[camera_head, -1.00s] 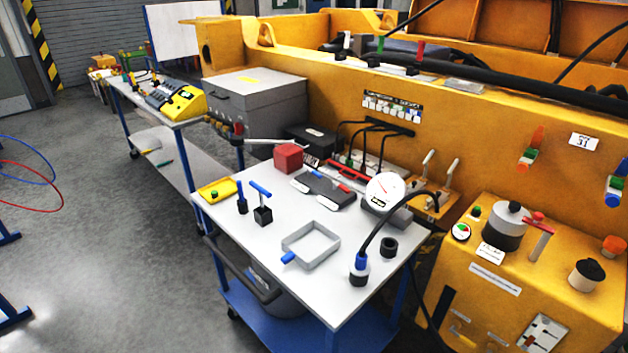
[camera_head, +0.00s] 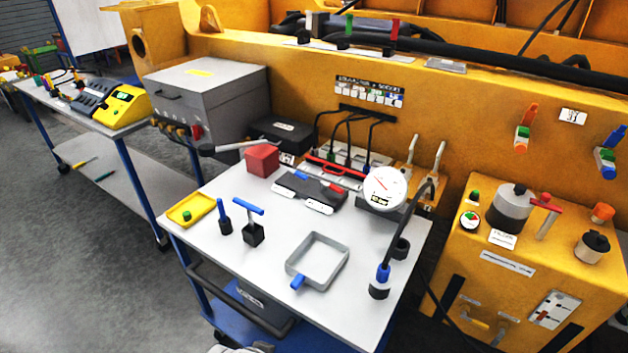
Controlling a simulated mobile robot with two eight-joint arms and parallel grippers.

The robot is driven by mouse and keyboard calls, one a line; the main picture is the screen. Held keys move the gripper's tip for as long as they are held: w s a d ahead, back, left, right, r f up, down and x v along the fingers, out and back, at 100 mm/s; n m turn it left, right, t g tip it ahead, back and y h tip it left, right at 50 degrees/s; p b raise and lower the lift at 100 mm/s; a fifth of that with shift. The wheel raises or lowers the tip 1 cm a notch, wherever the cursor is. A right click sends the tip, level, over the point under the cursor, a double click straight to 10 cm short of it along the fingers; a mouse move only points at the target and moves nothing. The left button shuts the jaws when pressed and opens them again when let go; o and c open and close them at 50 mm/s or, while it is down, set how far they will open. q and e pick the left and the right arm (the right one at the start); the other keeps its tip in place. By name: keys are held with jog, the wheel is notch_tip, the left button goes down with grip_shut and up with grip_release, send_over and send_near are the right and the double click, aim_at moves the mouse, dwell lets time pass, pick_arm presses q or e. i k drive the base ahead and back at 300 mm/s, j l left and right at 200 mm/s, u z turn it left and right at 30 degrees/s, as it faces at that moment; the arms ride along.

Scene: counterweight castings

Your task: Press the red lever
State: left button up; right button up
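Several red handles show, and I cannot tell for sure which one is the red lever. A red upright lever (camera_head: 394,30) stands on the yellow beam's top edge at the back, to the right of a green lever (camera_head: 348,26) and a black one (camera_head: 303,37). A red-topped handle (camera_head: 546,203) stands on the yellow pump unit at the right. An orange-red handle (camera_head: 528,114) is on the yellow wall above it. Neither gripper can be made out. A small grey-white shape, possibly part of me, shows at the bottom edge.
A white-topped cart (camera_head: 205,258) stands in front, carrying a red cube (camera_head: 262,160), a grey square tray (camera_head: 303,279), a round gauge (camera_head: 385,188) and blue-handled tools. A grey box (camera_head: 220,100) and a second cart stand left. Open floor lies at the lower left.

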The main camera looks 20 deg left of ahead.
aim_at(332, 187)
jog(key=i+j, duration=0.35)
jog(key=j, duration=0.15)
jog(key=i+j, duration=0.35)
jog(key=j, duration=0.15)
